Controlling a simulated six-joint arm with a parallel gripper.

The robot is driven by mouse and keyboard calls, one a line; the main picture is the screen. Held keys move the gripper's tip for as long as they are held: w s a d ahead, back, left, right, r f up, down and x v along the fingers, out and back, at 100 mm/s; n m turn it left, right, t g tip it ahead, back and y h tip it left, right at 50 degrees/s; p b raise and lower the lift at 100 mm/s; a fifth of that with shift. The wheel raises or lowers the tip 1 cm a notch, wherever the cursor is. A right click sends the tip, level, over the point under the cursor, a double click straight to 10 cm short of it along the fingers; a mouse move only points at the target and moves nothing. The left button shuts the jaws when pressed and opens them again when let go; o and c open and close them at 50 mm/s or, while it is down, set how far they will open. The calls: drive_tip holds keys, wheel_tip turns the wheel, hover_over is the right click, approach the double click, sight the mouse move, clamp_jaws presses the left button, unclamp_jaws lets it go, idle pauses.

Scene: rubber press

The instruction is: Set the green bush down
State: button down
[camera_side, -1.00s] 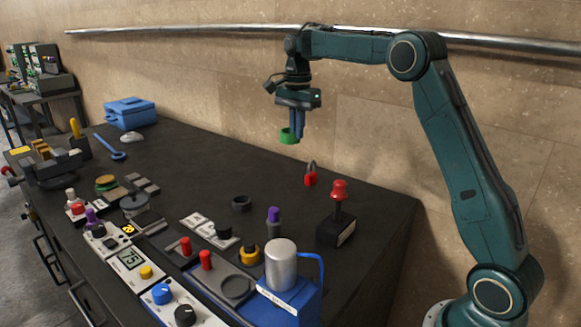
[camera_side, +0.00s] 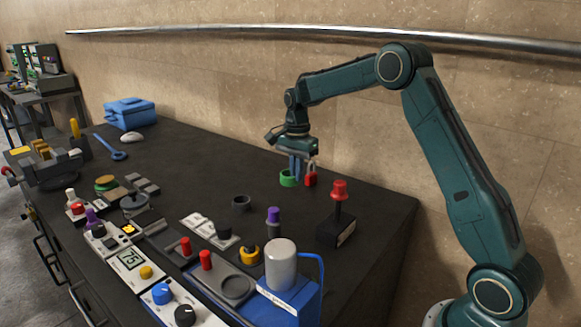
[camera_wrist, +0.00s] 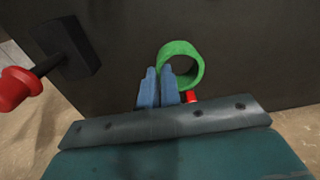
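The green bush (camera_side: 288,178), a short open ring, is low at or just above the dark bench top, left of the red padlock. I cannot tell for sure whether it touches the bench. My gripper (camera_side: 295,172) points down, its blue fingers at the bush. In the wrist view the two fingers (camera_wrist: 159,75) stand on either side of the near left wall of the bush (camera_wrist: 195,80) and appear closed on that wall. Its open bore faces the camera.
The red padlock (camera_side: 311,180) stands close to the right of the bush. A red-knobbed lever on a black block (camera_side: 338,228) is to the front right. A dark ring (camera_side: 241,203) lies front left.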

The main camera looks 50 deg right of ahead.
drive_tip(key=shift+f, duration=1.6)
drive_tip(key=shift+f, duration=2.1)
drive_tip(key=shift+f, duration=0.15)
drive_tip(key=c, duration=1.6)
unclamp_jaws()
wheel_tip(320, 180, up, 12)
